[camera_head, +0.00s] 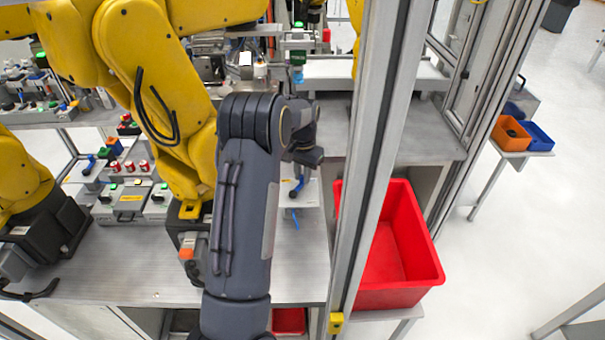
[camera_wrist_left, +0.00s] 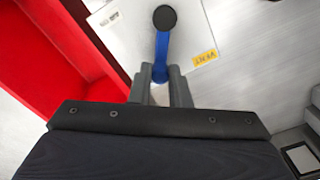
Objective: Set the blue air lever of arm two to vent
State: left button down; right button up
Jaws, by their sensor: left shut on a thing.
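The blue air lever (camera_wrist_left: 162,48) has a black round knob and stands out from a white panel (camera_wrist_left: 205,30) in the left wrist view. My left gripper (camera_wrist_left: 161,88) is shut on the lever's lower part, with one grey finger on each side. A small yellow label (camera_wrist_left: 206,57) is on the panel to the right of the lever; I cannot read it surely. In the head view my left gripper (camera_head: 306,155) is over the right part of the bench, beside a white box with a blue part (camera_head: 297,188), partly hidden by my arm. My right gripper is not in view.
A red crate (camera_head: 425,255) stands to the right, behind a grey metal post (camera_head: 382,130). A yellow robot arm (camera_head: 165,90) is close to the left of my arm. Another white panel (camera_head: 125,200) is further left. The bench front (camera_head: 130,260) has clear room.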

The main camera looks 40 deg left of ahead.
pick_arm(q)
jog(key=shift+a, duration=0.1)
jog(key=n, duration=0.1)
jog(key=a+n, duration=0.1)
jog(key=shift+s+n, duration=0.15)
jog(key=shift+n, duration=0.25)
jog(key=shift+s+a+n+b, duration=0.25)
jog(key=shift+a+n, duration=0.15)
jog(key=shift+n, duration=0.55)
jog(key=shift+s+a+n+b, duration=0.2)
jog(key=shift+a+n, duration=0.15)
jog(key=shift+n, duration=0.6)
jog(key=c, duration=1.4)
grip_release()
jog(key=shift+o, duration=0.2)
notch_tip(320, 180, up, 8)
jog(key=b, duration=0.1)
